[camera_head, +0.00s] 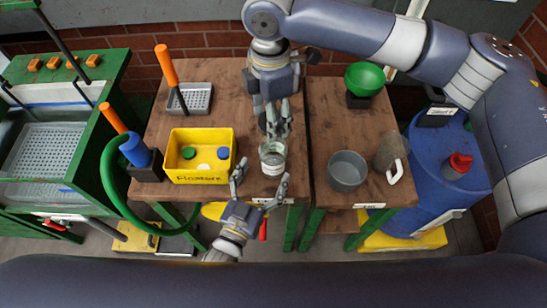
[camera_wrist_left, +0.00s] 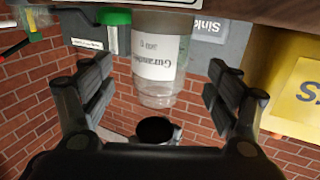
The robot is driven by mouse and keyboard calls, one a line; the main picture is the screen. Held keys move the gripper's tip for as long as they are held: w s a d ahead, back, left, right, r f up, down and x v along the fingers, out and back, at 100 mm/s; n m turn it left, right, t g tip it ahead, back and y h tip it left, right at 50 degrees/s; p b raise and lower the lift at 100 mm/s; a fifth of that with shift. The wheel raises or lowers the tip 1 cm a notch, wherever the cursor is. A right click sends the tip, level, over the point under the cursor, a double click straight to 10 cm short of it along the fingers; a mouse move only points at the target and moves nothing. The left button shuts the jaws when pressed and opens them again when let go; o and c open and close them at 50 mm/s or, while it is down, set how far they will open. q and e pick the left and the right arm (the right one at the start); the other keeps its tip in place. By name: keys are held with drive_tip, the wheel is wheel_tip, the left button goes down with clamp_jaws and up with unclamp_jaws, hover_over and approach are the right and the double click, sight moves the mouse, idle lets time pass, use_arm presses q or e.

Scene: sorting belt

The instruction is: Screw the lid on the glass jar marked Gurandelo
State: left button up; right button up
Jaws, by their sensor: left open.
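The glass jar (camera_head: 273,167) stands near the front edge of the left wooden table. Its open-looking mouth faces up in the head view. In the left wrist view the jar (camera_wrist_left: 160,58) appears upside down, with a white label reading Gurandelo. My left gripper (camera_head: 260,191) is open and empty in front of the jar, its fingers spread toward either side and apart from it. My right gripper (camera_head: 278,120) points down just behind the jar; whether its fingers hold something is unclear. I cannot make out a lid for certain.
A yellow bin marked Floaters (camera_head: 200,179) stands left of the jar, holding small coloured pieces. A perforated grey tray (camera_head: 197,97) lies behind it. On the right table are a grey pot (camera_head: 347,171), a jug (camera_head: 391,152) and a green funnel (camera_head: 364,77).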

use_arm(q)
drive_tip(key=x, duration=0.6)
drive_tip(key=shift+w+d, duration=0.15)
drive_tip(key=shift+w, duration=0.15)
use_arm(e)
drive_tip(key=shift+s, duration=0.1)
use_arm(q)
drive_tip(key=shift+c, duration=0.6)
drive_tip(key=c, duration=1.5)
use_arm(e)
hover_over(273, 156)
drive_tip(key=w, duration=0.3)
drive_tip(key=shift+a+f, duration=0.2)
drive_tip(key=shift+f, duration=2.3)
drive_tip(key=shift+f, duration=0.9)
drive_tip(key=shift+f, duration=0.55)
